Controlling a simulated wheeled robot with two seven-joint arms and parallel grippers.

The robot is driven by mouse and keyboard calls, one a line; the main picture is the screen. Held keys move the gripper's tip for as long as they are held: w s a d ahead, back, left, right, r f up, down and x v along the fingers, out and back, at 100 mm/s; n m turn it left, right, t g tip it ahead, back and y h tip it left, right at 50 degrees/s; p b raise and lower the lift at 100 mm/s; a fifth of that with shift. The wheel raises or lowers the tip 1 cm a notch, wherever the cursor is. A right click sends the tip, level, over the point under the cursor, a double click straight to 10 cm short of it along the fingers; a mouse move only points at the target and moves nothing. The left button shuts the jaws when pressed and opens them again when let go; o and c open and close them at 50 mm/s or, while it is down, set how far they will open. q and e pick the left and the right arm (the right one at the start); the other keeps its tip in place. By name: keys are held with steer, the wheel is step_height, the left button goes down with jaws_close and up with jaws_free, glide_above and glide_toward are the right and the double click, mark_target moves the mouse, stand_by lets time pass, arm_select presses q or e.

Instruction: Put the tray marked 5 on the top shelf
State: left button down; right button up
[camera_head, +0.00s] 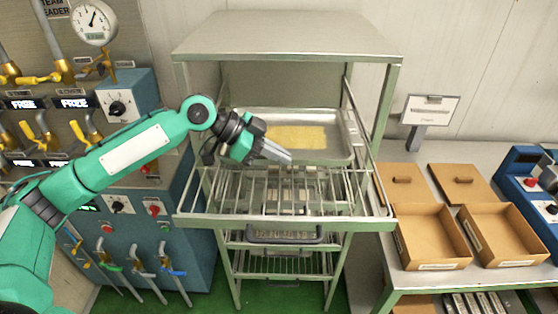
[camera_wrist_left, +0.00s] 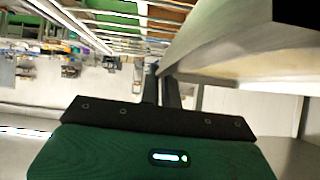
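A metal tray (camera_head: 340,150) with a yellow slab (camera_head: 300,138) in it sits at the back of the rack's upper level, under the rack's roof. No number 5 is readable on it. A wire shelf (camera_head: 330,192) extends in front of and below it. Another tray with a dark handle (camera_head: 285,240) sits lower in the rack, partly hidden by the wires. My left gripper (camera_head: 288,157) is in front of the upper tray, above the wire shelf, with its fingers together and nothing held. Its fingers (camera_wrist_left: 162,88) also show close together in the left wrist view. My right gripper is out of view.
The metal rack (camera_head: 285,38) stands against the wall. On the left is a blue machine (camera_head: 125,95) with valves and a gauge (camera_head: 93,22). On the right, a bench holds open cardboard boxes (camera_head: 430,235), lids (camera_head: 400,180) and a small sign (camera_head: 430,110).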

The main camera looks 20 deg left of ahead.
mark_target(275, 165)
arm_select(q)
step_height(275, 165, down, 3)
steer(key=shift+r+p, duration=0.1)
steer(key=shift+p, duration=0.5)
steer(key=c, duration=2.1)
jaws_free()
steer(key=shift+f, duration=0.3)
steer(key=o, duration=0.4)
steer(key=shift+s, duration=0.1)
steer(key=shift+c, duration=0.2)
steer(key=shift+o, duration=0.5)
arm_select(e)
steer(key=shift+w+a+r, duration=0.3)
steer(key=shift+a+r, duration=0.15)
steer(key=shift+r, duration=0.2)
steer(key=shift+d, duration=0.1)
